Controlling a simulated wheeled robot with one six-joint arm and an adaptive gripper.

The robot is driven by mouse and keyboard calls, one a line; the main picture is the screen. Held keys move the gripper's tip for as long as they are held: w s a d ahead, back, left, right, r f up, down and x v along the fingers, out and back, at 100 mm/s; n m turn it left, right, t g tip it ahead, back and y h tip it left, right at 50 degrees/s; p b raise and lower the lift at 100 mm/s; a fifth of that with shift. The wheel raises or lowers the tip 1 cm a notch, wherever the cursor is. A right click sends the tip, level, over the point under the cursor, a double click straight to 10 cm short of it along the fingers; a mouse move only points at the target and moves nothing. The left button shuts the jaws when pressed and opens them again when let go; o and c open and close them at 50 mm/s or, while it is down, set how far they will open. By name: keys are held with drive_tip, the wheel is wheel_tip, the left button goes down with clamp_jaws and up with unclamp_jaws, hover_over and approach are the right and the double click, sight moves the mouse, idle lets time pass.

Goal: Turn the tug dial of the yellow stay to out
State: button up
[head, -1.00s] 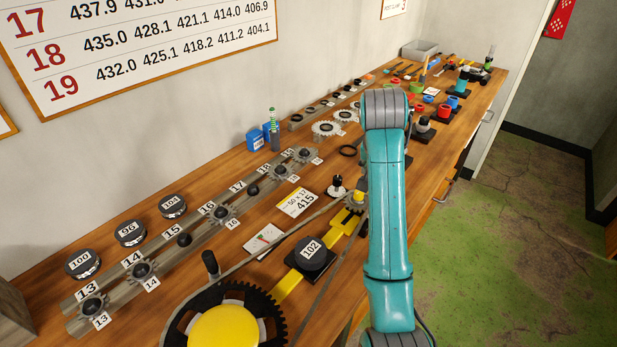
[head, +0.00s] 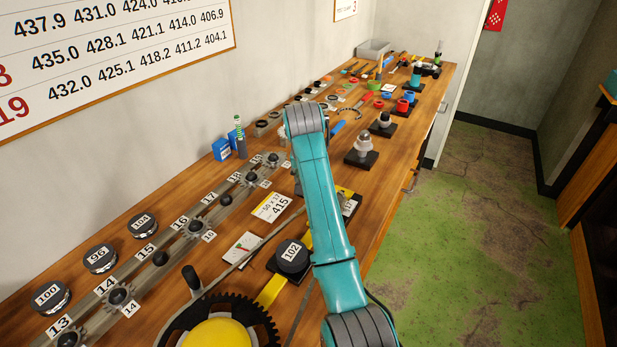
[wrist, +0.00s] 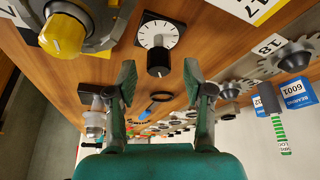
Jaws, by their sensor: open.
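The yellow stay (head: 270,292) is a bar along the bench, with a black wheel marked 102 (head: 292,257) beside it. In the wrist view a dial with a white ticked face (wrist: 147,33) and a black knob (wrist: 159,61) stands just ahead of my gripper. My gripper (wrist: 160,84) is open and empty, its fingertips to either side of the knob's line and apart from it. A yellow knob-like hub (wrist: 62,34) is at the upper left there. In the head view my arm hides the dial and gripper. I cannot read the dial's setting.
A rail of numbered sprockets (head: 117,296) lies to the left. Blue boxes (head: 222,149) stand at the back. A silver piece on a black base (head: 363,149) stands beyond my arm.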

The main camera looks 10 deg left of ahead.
drive_tip(key=shift+w+f, duration=0.2)
drive_tip(key=shift+f, duration=0.3)
clamp_jaws()
